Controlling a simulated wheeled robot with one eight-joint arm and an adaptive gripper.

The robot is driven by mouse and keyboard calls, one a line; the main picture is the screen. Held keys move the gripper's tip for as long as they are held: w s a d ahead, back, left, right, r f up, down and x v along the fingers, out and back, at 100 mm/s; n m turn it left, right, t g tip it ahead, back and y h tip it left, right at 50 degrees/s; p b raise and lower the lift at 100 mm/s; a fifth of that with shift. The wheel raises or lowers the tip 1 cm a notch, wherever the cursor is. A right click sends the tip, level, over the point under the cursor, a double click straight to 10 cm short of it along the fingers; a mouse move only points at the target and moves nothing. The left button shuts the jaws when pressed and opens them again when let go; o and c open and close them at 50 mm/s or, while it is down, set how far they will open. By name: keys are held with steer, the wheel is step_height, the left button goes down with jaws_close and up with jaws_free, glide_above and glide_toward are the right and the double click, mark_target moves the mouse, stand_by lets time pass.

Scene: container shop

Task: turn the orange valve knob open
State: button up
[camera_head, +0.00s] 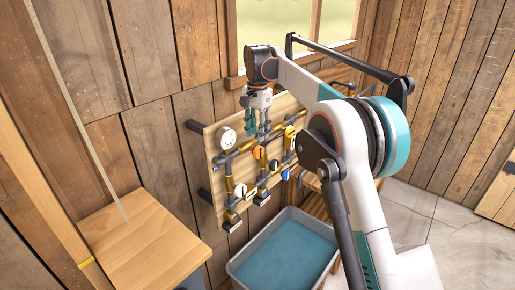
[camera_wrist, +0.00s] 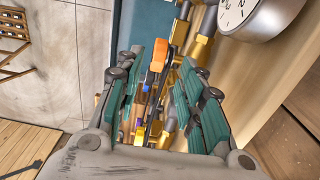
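The orange valve knob (camera_head: 257,153) is on the brass pipework of the wooden board, right of the gauge. My gripper (camera_head: 262,132) points down in front of the board, above the orange knob. In the wrist view, my gripper (camera_wrist: 161,105) has its two teal fingers spread apart. An orange knob (camera_wrist: 159,55) with a dark edge shows in the gap between them, apart from both pads. I cannot tell its exact distance from the fingertips.
A round white gauge (camera_head: 226,138) sits at the board's upper left; it is close to the right finger in the wrist view (camera_wrist: 248,14). A grey tub (camera_head: 238,267) stands below; a wooden table (camera_head: 150,240) is left.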

mark_target(257, 147)
step_height(257, 147, down, 7)
steer(key=shift+f+p, duration=0.2)
steer(key=shift+p, duration=0.2)
jaws_close()
